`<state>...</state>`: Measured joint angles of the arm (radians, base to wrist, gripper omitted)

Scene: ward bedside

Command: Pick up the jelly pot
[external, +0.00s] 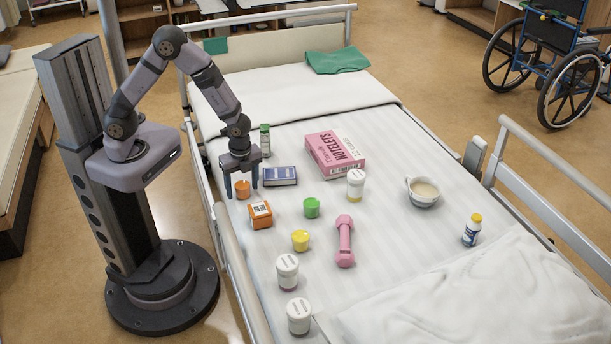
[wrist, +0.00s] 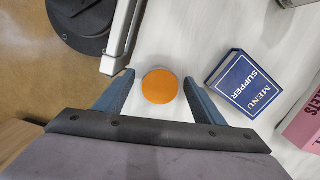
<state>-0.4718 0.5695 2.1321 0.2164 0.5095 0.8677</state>
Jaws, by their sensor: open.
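A small orange pot (external: 242,190) stands upright on the bed near its left rail. Its round orange top also shows in the wrist view (wrist: 160,87). My gripper (wrist: 159,79) is open and points down, with one blue finger on each side of the orange pot. Gaps show between the pot and both fingers in the wrist view. Two similar small pots, one green (external: 312,208) and one yellow (external: 300,241), stand on the bed to the right and nearer the camera.
A blue menu box (wrist: 245,84) lies close right of my gripper. An orange carton (external: 260,215) stands just in front. The bed rail (wrist: 122,35) is close on the left. A pink box (external: 335,154), white-lidded jar (external: 355,184) and pink dumbbell (external: 345,241) are farther right.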

